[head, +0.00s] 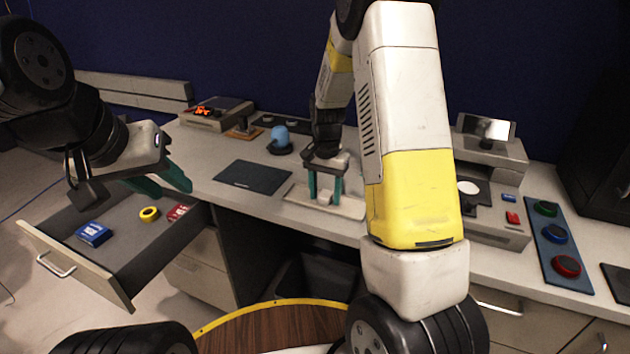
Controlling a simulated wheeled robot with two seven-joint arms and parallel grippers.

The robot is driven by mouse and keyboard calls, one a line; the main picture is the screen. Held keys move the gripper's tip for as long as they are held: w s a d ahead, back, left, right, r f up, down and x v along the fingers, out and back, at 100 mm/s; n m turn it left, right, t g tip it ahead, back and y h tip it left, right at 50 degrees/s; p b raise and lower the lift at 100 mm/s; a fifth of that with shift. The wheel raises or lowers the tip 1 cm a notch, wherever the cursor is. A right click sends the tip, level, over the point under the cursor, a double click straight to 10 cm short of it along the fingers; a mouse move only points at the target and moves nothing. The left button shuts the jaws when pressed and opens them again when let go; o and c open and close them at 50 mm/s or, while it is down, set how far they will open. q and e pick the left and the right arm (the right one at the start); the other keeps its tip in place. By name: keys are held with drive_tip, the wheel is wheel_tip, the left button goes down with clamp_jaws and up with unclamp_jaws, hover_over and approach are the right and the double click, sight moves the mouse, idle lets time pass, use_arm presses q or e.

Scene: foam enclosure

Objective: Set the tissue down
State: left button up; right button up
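No item is clearly readable as the tissue. A small blue packet (94,234) with white lettering lies in the open drawer (75,272), and a red packet (179,212) lies near the drawer's back right; their print is too small to read. My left gripper (163,186) is above the drawer, its teal fingers apart with nothing seen between them. My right gripper (325,195) points down over a pale shallow tray (350,209) on the counter. Its teal fingers are apart, and I see nothing held between them.
A yellow ring (149,214) lies in the drawer. On the counter are a dark mat (253,177), a blue rounded object (281,138), a device with a red display (216,113), a scale-like machine (488,185) and a button panel (558,240). My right arm hides the counter's middle.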

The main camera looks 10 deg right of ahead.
sight(325, 195)
drive_tip(key=shift+r, duration=0.15)
wheel_tip(325, 195, up, 12)
drive_tip(key=s+a+r+n+t+y, duration=0.1)
drive_tip(key=s+r+n+t, duration=0.2)
drive_tip(key=s, duration=0.9)
drive_tip(key=s+a+r+n+t+y, duration=0.1)
drive_tip(key=s+r+n+t, duration=0.2)
drive_tip(key=s+r, duration=0.5)
drive_tip(key=s+n, duration=0.1)
drive_tip(key=s, duration=0.3)
drive_tip(key=shift+r, duration=0.1)
